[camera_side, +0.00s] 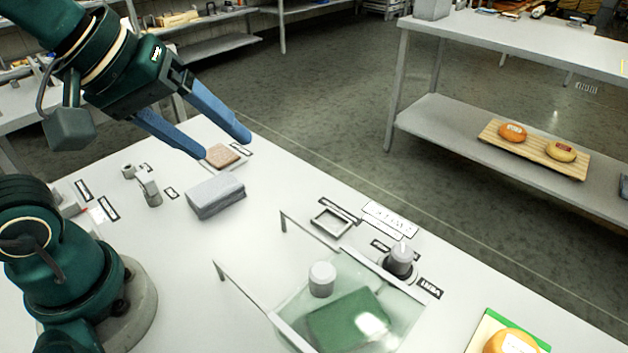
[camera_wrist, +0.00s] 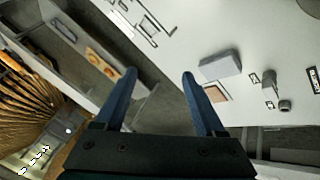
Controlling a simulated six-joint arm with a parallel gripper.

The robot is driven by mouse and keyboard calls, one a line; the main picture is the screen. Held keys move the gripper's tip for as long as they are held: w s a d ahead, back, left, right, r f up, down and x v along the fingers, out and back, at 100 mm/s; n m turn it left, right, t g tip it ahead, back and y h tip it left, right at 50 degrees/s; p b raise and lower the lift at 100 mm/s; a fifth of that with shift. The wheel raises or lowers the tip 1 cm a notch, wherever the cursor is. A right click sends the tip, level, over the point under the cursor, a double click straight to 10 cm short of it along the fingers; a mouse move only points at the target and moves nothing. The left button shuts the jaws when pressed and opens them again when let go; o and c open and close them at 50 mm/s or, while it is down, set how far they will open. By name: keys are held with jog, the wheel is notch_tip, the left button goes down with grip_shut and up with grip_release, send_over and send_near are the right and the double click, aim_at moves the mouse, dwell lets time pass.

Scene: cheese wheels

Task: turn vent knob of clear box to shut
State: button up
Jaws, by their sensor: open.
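The clear box (camera_side: 412,318) stands at the front right of the white table in the side view, with a green block (camera_side: 335,322) and a white cylinder (camera_side: 321,280) seen in or through it. The vent knob (camera_side: 399,259), a dark-based grey dial, sits by the box's back right corner, next to a black-framed label (camera_side: 430,287). I cannot read its setting. My gripper (camera_side: 226,148) has two blue fingers, spread and empty, high over the table's back left, far from the knob. The fingers also show in the wrist view (camera_wrist: 160,75).
A grey block (camera_side: 215,196), a brown pad (camera_side: 222,156) and a small grey fitting (camera_side: 149,188) lie on the table's left half. A square frame (camera_side: 331,222) is behind the box. An orange cheese wheel (camera_side: 511,342) is at the front right. The middle tabletop is mostly clear.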

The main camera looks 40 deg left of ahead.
jog(key=w+d+r+m, duration=0.2)
jog(key=w+r+m, duration=0.1)
jog(key=w+m, duration=0.3)
jog(key=m+g+h, duration=0.2)
jog(key=m+h, duration=0.1)
jog(key=m, duration=0.7)
send_over(401, 251)
jog(key=a, duration=0.5)
notch_tip(401, 251, down, 9)
jog(key=shift+m+g+y, duration=0.3)
jog(key=shift+m+g, duration=0.4)
jog(key=shift+g, duration=0.1)
jog(key=d+f, duration=0.1)
jog(key=f, duration=0.1)
jog(key=d+f, duration=0.1)
jog(key=f, duration=0.2)
jog(key=s+d+f, duration=0.1)
jog(key=f, duration=0.1)
jog(key=shift+d+f, duration=0.25)
jog(key=shift+f, duration=0.1)
jog(key=shift+s+d+f, duration=0.1)
jog(key=shift+d+f, duration=0.05)
jog(key=shift+f, duration=0.15)
jog(key=shift+x, duration=2.35)
